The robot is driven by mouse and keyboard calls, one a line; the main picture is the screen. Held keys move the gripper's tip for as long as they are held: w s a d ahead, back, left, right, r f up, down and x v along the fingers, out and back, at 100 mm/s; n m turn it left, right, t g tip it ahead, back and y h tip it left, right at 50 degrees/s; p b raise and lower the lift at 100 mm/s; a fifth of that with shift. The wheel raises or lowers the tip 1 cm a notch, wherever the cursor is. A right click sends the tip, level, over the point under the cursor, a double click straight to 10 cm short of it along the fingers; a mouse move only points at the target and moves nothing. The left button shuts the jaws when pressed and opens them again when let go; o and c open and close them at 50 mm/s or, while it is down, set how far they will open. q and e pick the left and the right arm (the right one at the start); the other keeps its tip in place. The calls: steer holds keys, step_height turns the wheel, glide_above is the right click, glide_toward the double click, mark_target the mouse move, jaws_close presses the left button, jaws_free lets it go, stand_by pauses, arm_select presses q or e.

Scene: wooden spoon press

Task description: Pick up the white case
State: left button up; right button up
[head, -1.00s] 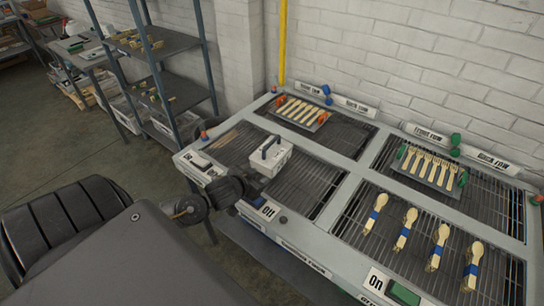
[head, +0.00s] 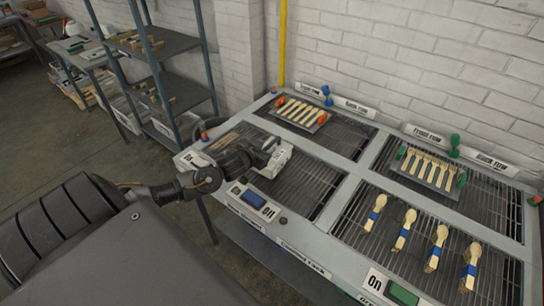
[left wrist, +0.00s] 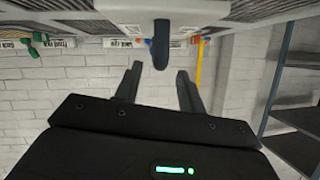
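The white case (head: 278,163) stands on the rack's left-hand grille, near the front edge, and my left gripper partly covers it in the head view. Its dark handle (left wrist: 161,44) shows almost end-on at the top middle of the upside-down left wrist view. My left gripper (head: 264,150) is at the case's top. In the left wrist view its two fingers (left wrist: 160,82) are apart, with the handle near the gap between their tips and nothing visibly clamped. My right gripper is in neither view.
A tray of wooden utensils with orange ends (head: 300,112) lies behind the case. Another tray with green ends (head: 430,168) and several blue-banded bundles (head: 405,229) lie on the right. A metal shelf (head: 165,92) stands at left. The grille right of the case is clear.

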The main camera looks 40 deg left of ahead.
mark_target(269, 145)
arm_select(q)
steer(key=shift+w, duration=0.35)
steer(key=p+x, duration=0.1)
steer(key=x, duration=0.3)
steer(key=shift+w+d+f+p, duration=0.1)
steer(key=shift+w+f+p, duration=0.1)
steer(key=shift+f+p, duration=0.1)
steer(key=shift+c, duration=0.4)
jaws_close()
